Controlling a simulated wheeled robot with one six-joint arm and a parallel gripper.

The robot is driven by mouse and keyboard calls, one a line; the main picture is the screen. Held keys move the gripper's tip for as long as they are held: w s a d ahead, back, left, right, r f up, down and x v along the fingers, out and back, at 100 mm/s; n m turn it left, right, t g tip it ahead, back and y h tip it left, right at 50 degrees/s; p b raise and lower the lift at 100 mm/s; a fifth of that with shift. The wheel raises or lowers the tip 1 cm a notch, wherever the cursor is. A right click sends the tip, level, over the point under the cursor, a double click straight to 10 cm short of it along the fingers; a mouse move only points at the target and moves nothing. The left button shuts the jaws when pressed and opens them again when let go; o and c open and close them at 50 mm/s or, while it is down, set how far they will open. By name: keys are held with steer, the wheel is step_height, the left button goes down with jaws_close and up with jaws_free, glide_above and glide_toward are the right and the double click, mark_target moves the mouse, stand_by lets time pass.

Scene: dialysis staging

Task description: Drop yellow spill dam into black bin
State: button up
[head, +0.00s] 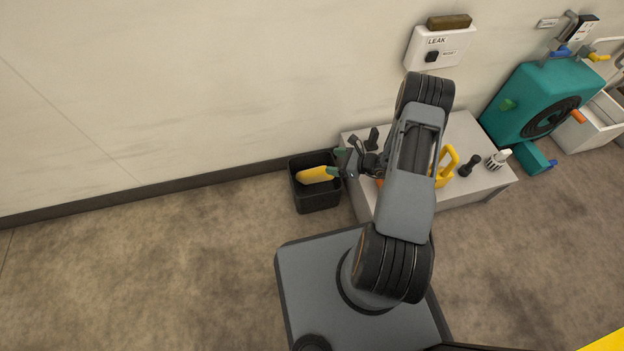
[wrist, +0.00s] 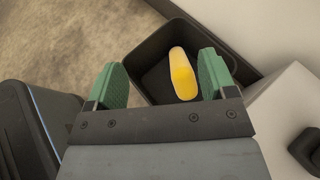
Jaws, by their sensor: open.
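The yellow spill dam (head: 314,175) shows at the opening of the black bin (head: 318,197) in the head view. In the wrist view the yellow spill dam (wrist: 182,74) lies in or just above the black bin (wrist: 190,30), with the dark bin interior around it. I cannot tell whether it rests on the bin floor. My gripper (head: 340,163) is over the bin's right side. In the wrist view its green fingers (wrist: 163,80) are spread wide, with the dam between and beyond them and visible gaps on both sides.
A low grey table (head: 468,190) stands right of the bin and holds a yellow handled item (head: 447,168), a black object (head: 470,165) and a white bottle (head: 497,159). A teal machine (head: 545,95) stands farther right. The wall is close behind. Carpet left of the bin is clear.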

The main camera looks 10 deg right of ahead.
steer(key=s+a+r+p, duration=0.1)
steer(key=s+r+p, duration=0.2)
steer(key=s, duration=0.7)
steer(key=shift+s+r+p, duration=0.2)
steer(key=shift+r+p, duration=0.15)
steer(key=shift+r, duration=1)
